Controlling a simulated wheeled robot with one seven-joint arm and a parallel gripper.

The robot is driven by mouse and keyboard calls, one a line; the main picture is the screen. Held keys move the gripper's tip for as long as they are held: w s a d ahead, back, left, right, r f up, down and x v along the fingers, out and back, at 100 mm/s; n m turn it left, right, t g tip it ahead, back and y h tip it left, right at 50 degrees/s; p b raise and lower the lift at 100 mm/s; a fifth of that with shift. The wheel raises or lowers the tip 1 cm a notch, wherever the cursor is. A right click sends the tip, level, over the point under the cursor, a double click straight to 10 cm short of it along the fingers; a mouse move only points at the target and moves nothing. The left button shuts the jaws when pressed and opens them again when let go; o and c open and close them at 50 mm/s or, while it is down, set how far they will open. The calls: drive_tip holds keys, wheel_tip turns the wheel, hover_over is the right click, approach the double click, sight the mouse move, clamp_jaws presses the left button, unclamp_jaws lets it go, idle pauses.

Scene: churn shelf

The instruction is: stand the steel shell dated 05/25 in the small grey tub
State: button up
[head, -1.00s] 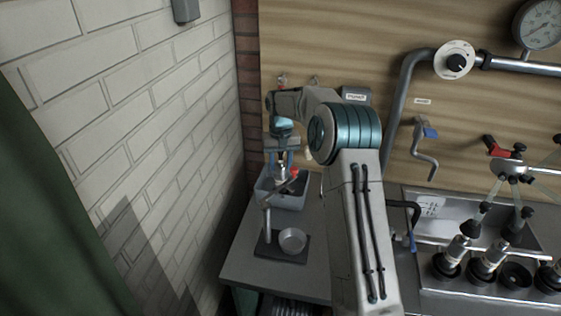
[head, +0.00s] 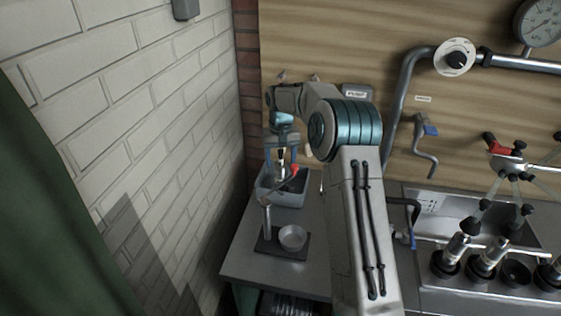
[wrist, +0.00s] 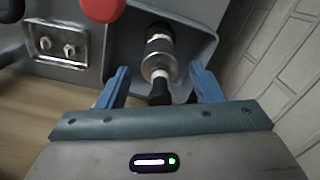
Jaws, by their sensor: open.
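The small grey tub (head: 283,198) stands on the bench in the corner, and its wall (wrist: 200,35) shows in the wrist view. A steel shell (wrist: 159,58) with a black end stands inside it, roughly upright as far as I can see. No date on it is legible. My gripper (wrist: 160,68) is over the tub in the head view (head: 281,160). Its blue fingers are open, one on each side of the shell, with gaps between them and the shell. The shell's lower end is hard to make out.
A lever with a red knob (head: 295,169) reaches close to my gripper, with the knob also near it in the wrist view (wrist: 103,8). A round dish (head: 292,237) sits in front of the tub. More shells (head: 488,258) stand in a rack at right. A white brick wall is close at left.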

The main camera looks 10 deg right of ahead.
wheel_tip(320, 180, up, 10)
drive_tip(key=shift+f+b, duration=0.1)
drive_tip(key=shift+b, duration=0.3)
drive_tip(key=shift+s+r, duration=0.15)
drive_tip(key=shift+r, duration=0.55)
drive_tip(key=s+r+t, duration=0.1)
drive_tip(key=s+r, duration=0.3)
drive_tip(key=s, duration=0.6)
drive_tip(key=s+r+t, duration=0.1)
drive_tip(key=s+r, duration=0.2)
drive_tip(key=s, duration=0.7)
drive_tip(key=s+f, duration=0.3)
drive_tip(key=s, duration=0.7)
drive_tip(key=s+d+f+t, duration=0.1)
drive_tip(key=s+f, duration=0.3)
drive_tip(key=s, duration=0.5)
drive_tip(key=shift+s+f+t, duration=0.25)
drive_tip(key=shift+s+t, duration=0.05)
drive_tip(key=shift+s, duration=0.1)
